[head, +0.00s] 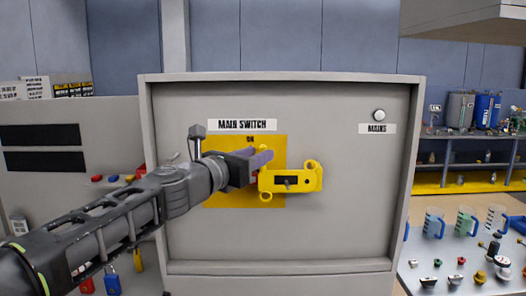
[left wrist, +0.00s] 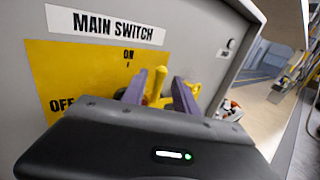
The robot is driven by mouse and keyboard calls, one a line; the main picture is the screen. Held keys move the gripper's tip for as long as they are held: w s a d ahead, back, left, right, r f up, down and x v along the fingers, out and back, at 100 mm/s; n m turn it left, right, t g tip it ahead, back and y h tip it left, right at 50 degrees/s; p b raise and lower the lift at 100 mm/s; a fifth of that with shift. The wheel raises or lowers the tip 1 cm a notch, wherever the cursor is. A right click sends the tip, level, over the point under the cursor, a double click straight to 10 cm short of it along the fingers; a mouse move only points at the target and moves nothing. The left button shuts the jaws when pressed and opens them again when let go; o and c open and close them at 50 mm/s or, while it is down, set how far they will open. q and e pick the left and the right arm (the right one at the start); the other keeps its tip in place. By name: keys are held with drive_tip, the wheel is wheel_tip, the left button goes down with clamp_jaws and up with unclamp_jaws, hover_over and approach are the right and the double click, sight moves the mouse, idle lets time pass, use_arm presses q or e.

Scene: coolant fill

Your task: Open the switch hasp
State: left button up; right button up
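The yellow switch hasp (head: 306,182) is on the front of the grey cabinet, over the yellow main switch plate (head: 277,148). It has a dark slot in its face and ring-like lugs at its upper right and lower left. My left gripper (head: 259,160) is at the hasp's left end and hides part of it and of the plate. In the left wrist view, the purple fingers of my left gripper (left wrist: 161,92) stand apart with an upright yellow piece (left wrist: 157,84) between them. Firm contact with it does not show. My right gripper is out of view.
The grey cabinet (head: 350,225) also bears a round mains lamp (head: 379,115). Padlocks (head: 112,283) hang at the lower left. A table (head: 430,275) with jugs and small parts stands at the right. The space before the cabinet's right half is clear.

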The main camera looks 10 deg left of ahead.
sight(263, 170)
use_arm(q)
drive_tip(key=x, duration=0.3)
drive_tip(key=shift+w, duration=0.15)
drive_tip(key=shift+c, duration=0.3)
clamp_jaws()
idle(1.0)
